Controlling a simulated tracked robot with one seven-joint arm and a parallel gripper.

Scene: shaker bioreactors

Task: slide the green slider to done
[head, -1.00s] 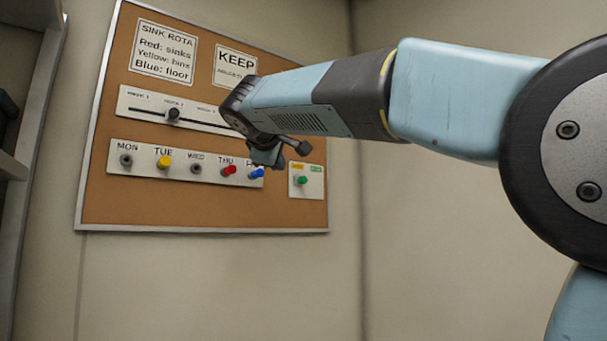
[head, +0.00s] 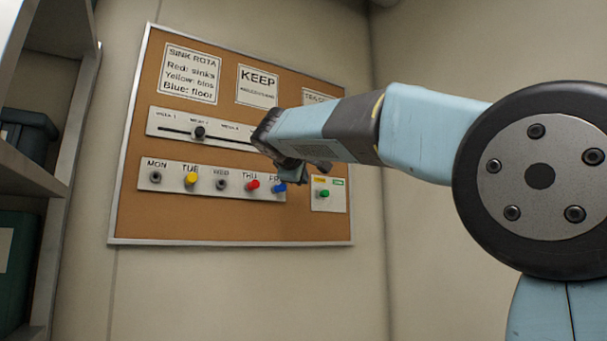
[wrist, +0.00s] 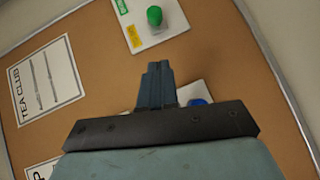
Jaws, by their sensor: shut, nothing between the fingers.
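The green slider (head: 323,194) is a small round knob on a white plate (head: 330,207) at the board's lower right. The plate has a yellow label on the left and a green label on the right. In the head view the knob sits nearer the yellow label's side. The labels' words are too small to read. In the wrist view the green slider (wrist: 154,16) is at the top, just beyond the fingertips. My gripper (wrist: 158,66) is shut and empty, apart from the knob. In the head view it is up and left of the plate, partly hidden by my wrist.
The corkboard (head: 230,225) hangs on the wall with paper notices. A row of day pegs (head: 221,184) lies left of the slider plate, its blue peg (head: 280,188) close to my gripper. A long slider strip (head: 178,128) is above. Shelves (head: 30,165) stand at the left.

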